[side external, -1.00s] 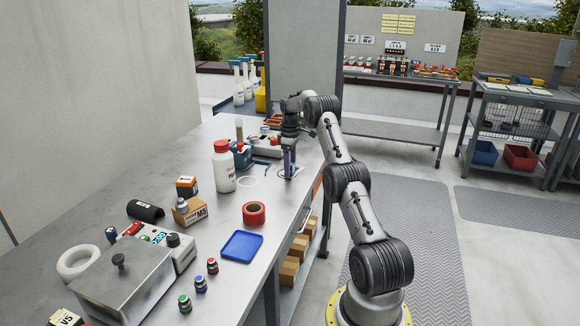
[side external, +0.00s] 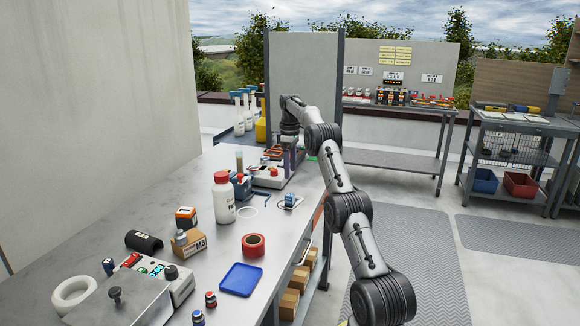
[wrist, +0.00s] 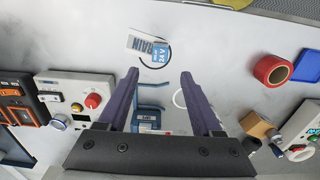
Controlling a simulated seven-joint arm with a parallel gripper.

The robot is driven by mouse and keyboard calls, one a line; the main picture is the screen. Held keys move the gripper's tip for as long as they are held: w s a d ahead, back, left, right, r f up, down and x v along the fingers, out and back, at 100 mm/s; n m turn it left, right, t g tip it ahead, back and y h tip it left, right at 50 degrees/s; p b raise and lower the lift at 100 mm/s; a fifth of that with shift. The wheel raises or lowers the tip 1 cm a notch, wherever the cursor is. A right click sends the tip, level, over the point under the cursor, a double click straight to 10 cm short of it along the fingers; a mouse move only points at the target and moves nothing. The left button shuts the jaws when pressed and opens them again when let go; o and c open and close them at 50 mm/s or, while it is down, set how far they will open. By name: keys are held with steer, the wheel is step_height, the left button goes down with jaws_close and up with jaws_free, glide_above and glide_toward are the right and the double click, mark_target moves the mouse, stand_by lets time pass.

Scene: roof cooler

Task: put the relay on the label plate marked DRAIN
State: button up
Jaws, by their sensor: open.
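The relay is a small blue block marked 24V (wrist: 161,54). In the wrist view it sits at the right end of the white label plate (wrist: 139,43), covering part of it; the plate's lettering appears upside down and reads DRAIN. In the side view the relay (side external: 290,200) stands on the bench near its right edge, with the plate under or beside it too small to tell. My gripper (wrist: 159,77) is open and empty, its purple fingers apart and clear of the relay. In the side view my gripper (side external: 289,163) is beyond the relay, above the bench.
A white bottle (side external: 223,200), a white ring (side external: 247,212) and a blue clamp-like tool (side external: 241,185) are near the relay. A grey control box (side external: 266,176) lies beneath or behind my gripper. Red tape (side external: 253,245) and a blue tray (side external: 240,279) are nearer the camera.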

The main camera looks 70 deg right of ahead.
steer(key=w+a+r, duration=0.5)
steer(key=a+r, duration=0.5)
steer(key=a, duration=0.3)
steer(key=s+a+r+t+h, duration=0.1)
steer(key=a+r, duration=0.2)
steer(key=a, duration=0.5)
steer(key=s+a+r+t, duration=0.1)
steer(key=a+r, duration=0.2)
steer(key=a, duration=0.6)
steer(key=s+a+f+t, duration=0.1)
steer(key=s+a+t, duration=0.1)
steer(key=s+a, duration=0.9)
steer(key=s+a+f+t+y, duration=0.1)
steer(key=s+a+f, duration=0.7)
steer(key=s+a, duration=0.1)
steer(key=shift+s+a+t, duration=0.25)
steer(key=shift+s+t, duration=0.05)
